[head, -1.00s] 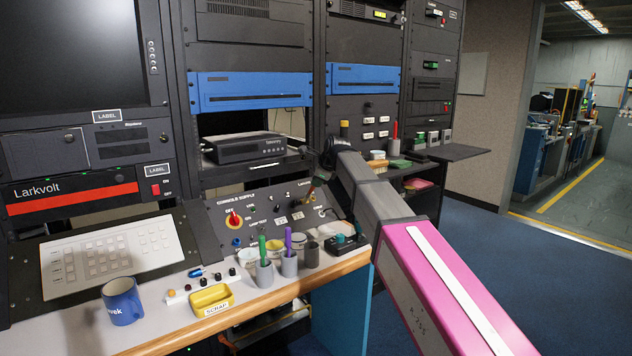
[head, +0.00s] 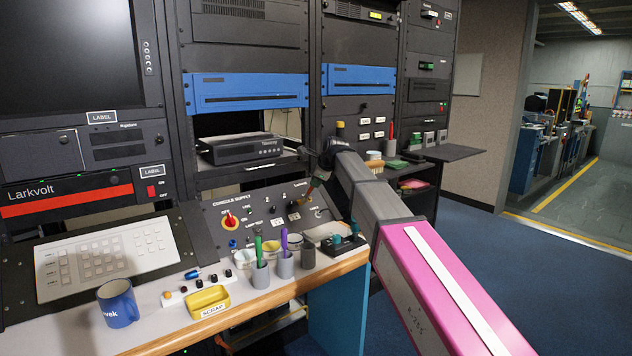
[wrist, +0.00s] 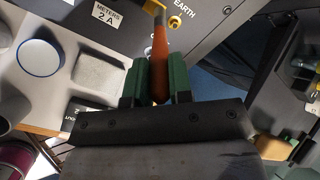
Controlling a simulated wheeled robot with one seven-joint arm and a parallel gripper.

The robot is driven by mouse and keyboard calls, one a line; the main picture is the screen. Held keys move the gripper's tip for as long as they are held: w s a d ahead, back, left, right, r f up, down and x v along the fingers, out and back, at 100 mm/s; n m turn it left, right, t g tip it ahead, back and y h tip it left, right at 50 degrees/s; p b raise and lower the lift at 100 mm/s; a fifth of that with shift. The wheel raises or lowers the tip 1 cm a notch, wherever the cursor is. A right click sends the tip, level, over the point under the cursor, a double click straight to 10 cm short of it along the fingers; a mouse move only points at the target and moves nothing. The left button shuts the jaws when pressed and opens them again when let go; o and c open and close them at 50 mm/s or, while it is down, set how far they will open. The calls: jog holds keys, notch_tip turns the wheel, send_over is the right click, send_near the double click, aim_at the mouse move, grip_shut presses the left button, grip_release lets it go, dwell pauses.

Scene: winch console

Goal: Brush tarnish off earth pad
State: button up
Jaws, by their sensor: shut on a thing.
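My gripper (wrist: 159,85) has green fingers shut on the orange-brown handle of a brush (wrist: 160,58). In the wrist view the handle points up the picture, to a pale metal neck at the top edge. The bristle end is not clear there. A brass-yellow round pad (wrist: 175,22) with a dark centre lies beside the neck, just under the EARTH lettering on the grey panel. I cannot tell whether the bristles touch it. In the head view my gripper (head: 319,178) is over the right part of the sloped console panel (head: 240,212), the brush slanting down towards it.
Cups holding green (head: 259,250) and purple (head: 284,245) handled tools stand on the desk's front edge. A rack shelf stands behind my arm.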

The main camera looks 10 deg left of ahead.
jog(key=v, duration=0.6)
dwell(0.4)
jog(key=shift+s, duration=0.1)
